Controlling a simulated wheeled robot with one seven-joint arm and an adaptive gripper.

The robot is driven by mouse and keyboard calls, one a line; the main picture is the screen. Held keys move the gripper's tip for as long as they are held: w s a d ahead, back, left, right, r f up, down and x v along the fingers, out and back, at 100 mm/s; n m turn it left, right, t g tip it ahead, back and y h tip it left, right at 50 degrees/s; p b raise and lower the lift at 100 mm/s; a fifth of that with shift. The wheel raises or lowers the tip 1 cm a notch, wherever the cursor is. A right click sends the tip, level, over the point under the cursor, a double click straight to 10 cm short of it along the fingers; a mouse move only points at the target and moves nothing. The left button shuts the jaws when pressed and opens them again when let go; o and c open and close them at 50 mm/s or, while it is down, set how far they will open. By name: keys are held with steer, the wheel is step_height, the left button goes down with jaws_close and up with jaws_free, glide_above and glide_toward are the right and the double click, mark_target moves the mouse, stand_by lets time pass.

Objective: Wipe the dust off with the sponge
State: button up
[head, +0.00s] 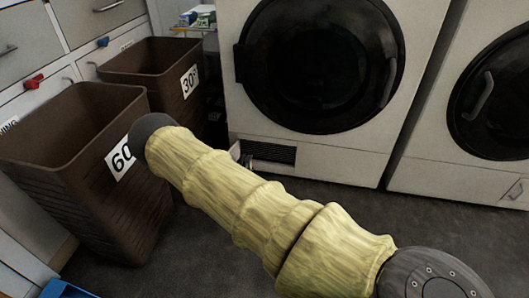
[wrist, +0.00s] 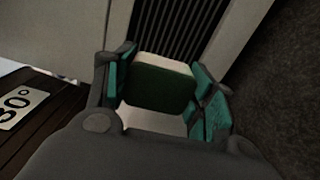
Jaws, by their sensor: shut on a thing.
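My gripper (wrist: 162,76) shows in the wrist view, with teal pads on its fingers. It is shut on a sponge (wrist: 155,88) with a dark green face and a pale strip along its far edge. A pale patch also shows below the green face; I cannot tell whether it is part of the sponge. The sponge is in front of a dark vent grille on a white panel; I cannot tell whether they touch. No dust can be clearly made out.
A white machine with a round dark door (head: 320,65) and a low vent (head: 268,152) stands behind my arm. Another machine (head: 495,95) is at right. Brown bins marked 60 (head: 65,165) and 30° (head: 155,65) stand at left. Dark floor (head: 440,225) is open at lower right.

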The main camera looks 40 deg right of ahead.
steer(key=s+a+r+p, duration=1.3)
steer(key=a+r+p, duration=0.1)
steer(key=a+p, duration=0.1)
steer(key=shift+s+a+r, duration=0.3)
steer(key=shift+s+a, duration=0.1)
steer(key=shift+a, duration=0.15)
stand_by(0.9)
steer(key=shift+w, duration=0.1)
stand_by(0.4)
